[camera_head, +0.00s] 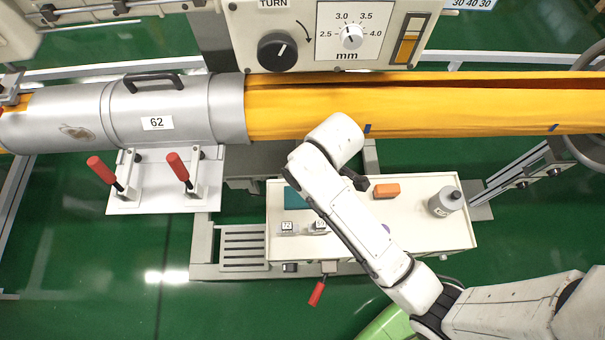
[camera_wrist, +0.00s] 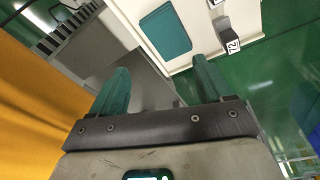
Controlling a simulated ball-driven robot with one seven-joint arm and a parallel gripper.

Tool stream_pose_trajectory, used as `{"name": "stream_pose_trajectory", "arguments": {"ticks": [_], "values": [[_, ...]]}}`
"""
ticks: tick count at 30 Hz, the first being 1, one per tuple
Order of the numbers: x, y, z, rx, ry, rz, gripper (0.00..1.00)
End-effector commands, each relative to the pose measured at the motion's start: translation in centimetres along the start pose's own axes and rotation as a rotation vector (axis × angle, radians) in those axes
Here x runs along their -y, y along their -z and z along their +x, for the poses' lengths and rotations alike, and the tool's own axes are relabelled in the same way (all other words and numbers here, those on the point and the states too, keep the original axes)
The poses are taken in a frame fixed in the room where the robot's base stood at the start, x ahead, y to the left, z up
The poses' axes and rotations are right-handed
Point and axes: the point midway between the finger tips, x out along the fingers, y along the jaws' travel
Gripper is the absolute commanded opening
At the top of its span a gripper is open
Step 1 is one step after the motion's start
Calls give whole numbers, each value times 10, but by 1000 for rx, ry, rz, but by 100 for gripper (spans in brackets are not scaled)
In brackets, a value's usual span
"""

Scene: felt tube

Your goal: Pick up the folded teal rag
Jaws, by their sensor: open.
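The folded teal rag (camera_wrist: 165,30) lies flat on the pale top of a cart (camera_wrist: 130,8), seen near the top middle of the wrist view. In the head view the rag (camera_head: 291,201) shows at the left part of the cart top, partly covered by my arm. My gripper (camera_wrist: 160,80) is open and empty, with its two teal fingers spread apart. The rag lies beyond the fingertips, apart from them. In the head view my arm hides most of my gripper.
Numbered blocks (camera_head: 288,227) stand in front of the rag. An orange block (camera_head: 386,190) and a grey canister (camera_head: 445,201) are farther right on the cart. Yellow felt (camera_head: 400,107) runs from a metal tube (camera_head: 180,112) behind it. A red-handled lever (camera_head: 317,292) sticks out in front.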

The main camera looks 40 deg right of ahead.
Motion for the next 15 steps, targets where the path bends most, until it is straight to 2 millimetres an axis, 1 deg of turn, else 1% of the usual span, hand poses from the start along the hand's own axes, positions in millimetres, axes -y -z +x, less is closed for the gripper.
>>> {"name": "stream_pose_trajectory", "arguments": {"ticks": [1,3,7,11,15], "values": [[0,8,5,27,14,-68,79],[2,14,14,67,37,-170,79],[5,21,25,128,76,-318,79],[6,21,34,151,92,-374,79],[8,17,54,154,95,-376,79]]}}
